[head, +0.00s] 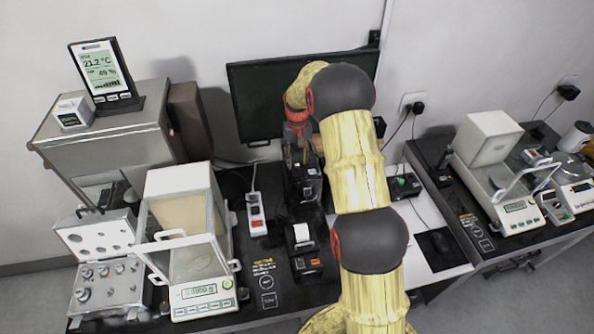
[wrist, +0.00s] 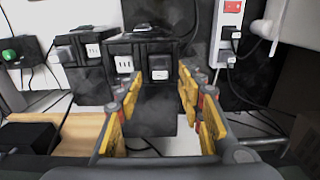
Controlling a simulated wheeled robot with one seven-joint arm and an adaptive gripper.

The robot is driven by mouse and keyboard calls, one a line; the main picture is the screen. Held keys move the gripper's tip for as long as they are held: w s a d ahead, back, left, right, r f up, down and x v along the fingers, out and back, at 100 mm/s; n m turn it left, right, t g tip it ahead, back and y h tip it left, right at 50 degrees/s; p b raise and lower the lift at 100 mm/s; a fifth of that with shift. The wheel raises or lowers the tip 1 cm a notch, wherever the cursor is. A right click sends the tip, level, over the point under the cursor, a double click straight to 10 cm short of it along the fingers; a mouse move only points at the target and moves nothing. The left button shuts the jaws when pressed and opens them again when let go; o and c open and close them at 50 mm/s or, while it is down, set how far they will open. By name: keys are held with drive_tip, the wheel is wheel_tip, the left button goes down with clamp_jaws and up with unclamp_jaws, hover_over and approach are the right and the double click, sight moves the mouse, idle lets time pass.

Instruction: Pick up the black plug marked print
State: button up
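No lettering reading "print" is legible, so I cannot tell for sure which plug is the marked one. In the wrist view a small black block with a pale label (wrist: 160,67) sits on the front of a black box (wrist: 150,48), between the lines of my fingers. It may be a plug. Another black plug (wrist: 227,59) sits in the white power strip (wrist: 231,14). My gripper (wrist: 160,84) is open, its yellow finger pads apart with nothing held. In the head view my gripper (head: 301,143) is above the black box (head: 303,187), partly hidden by my arm.
The power strip (head: 256,213) lies left of the box, and a label printer (head: 304,248) stands in front. A glass-doored balance (head: 185,245) is at left. A monitor (head: 270,95) stands behind. Cables run around the box. Another balance (head: 500,175) is on the right table.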

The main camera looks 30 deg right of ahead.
sight(297, 165)
wheel_tip(297, 165, down, 3)
drive_tip(key=shift+f, duration=0.2)
drive_tip(key=shift+s, duration=0.1)
drive_tip(key=shift+c, duration=1.2)
clamp_jaws()
